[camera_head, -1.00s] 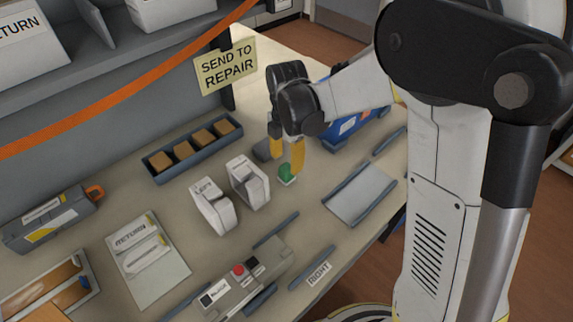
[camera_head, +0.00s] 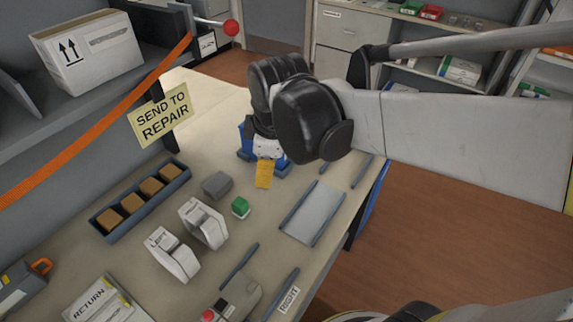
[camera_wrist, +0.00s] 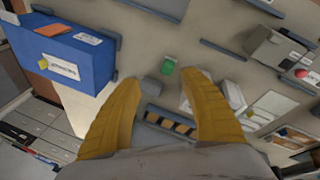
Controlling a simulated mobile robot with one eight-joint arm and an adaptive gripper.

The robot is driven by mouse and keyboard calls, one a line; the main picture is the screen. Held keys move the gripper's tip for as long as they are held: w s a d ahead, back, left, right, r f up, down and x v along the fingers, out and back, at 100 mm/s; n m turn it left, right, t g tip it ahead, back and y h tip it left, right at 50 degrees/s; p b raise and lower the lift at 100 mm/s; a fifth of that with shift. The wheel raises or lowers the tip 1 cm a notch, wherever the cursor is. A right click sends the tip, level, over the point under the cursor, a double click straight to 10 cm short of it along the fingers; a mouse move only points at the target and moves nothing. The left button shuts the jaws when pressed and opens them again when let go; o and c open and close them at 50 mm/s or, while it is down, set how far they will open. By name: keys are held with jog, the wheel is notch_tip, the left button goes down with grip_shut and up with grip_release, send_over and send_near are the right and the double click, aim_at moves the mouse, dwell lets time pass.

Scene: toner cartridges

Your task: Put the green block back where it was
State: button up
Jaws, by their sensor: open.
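The green block (camera_head: 240,206) stands on the table, just right of the two white label-marked holders and near a small grey block (camera_head: 217,185). In the wrist view the green block (camera_wrist: 168,66) lies beyond and between my fingertips, apart from them. My gripper (camera_wrist: 164,85) is open and empty. In the head view one yellow finger of my gripper (camera_head: 264,174) shows above and behind the green block, in front of the blue box; the rest is hidden behind my wrist.
White holders (camera_head: 204,224) stand left of the green block, one marked LEFT. A blue tray (camera_head: 103,222) holds several brown blocks. A blue box (camera_wrist: 75,55) stands at the back. A grey plate (camera_head: 312,214) between rails lies to the right.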

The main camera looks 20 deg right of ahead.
jog(key=s+d+r+m+t, duration=0.1)
jog(key=s+d+m+t, duration=0.2)
jog(key=s+m, duration=0.6)
jog(key=shift+d+m+t, duration=0.4)
jog(key=shift+d+m, duration=0.35)
jog(key=shift+m, duration=1.15)
